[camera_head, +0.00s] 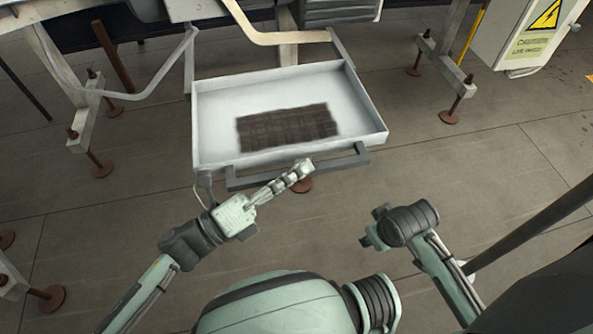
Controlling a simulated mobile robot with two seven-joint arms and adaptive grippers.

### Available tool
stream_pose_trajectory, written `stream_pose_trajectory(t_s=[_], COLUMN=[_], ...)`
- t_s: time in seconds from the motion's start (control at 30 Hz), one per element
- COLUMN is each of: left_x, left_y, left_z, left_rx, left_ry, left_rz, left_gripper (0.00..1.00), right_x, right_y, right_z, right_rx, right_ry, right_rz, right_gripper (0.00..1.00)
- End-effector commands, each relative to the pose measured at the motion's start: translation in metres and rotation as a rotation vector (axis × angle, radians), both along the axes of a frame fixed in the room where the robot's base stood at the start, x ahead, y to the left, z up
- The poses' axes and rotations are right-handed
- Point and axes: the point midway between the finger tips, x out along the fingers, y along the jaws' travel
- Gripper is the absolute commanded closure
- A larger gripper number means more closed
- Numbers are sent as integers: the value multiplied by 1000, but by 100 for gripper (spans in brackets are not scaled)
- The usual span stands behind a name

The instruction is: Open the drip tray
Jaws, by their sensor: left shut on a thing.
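The drip tray (220,112) is a white, shallow, open box at the upper middle of the head view, standing out in front of the machine frame. A dark grid-like patch (288,127) lies on its floor. A grey bar handle (342,162) runs along its front edge. My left gripper (302,168) reaches in from the lower left and is shut on the handle near its middle. The fingers hide part of the bar. My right gripper (372,238) is at the lower right, away from the tray, and its fingers are too unclear to read.
The machine's legs with rusty round feet stand left (86,140) and right (445,72) of the tray. A white cabinet with a yellow warning sign (547,15) is at the upper right. The tiled floor (500,190) is clear right of the tray.

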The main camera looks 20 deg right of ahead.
Motion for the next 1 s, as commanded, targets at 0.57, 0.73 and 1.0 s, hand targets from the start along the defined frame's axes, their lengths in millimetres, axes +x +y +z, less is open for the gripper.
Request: stream_pose_trajectory(t_s=[0.57,0.73,1.0], left_x=[0,0,0], left_y=[1,0,0], left_z=[0,0,0], left_rx=[1,1,0], left_ry=[0,0,0], left_rz=[1,1,0], left_gripper=[100,66,66], right_x=[5,6,3], right_y=[-2,-1,1], right_z=[6,6,4], right_rx=[-5,-2,2], right_ry=[-15,-17,-10], right_rz=[2,0,-4], right_gripper=[60,60,60])
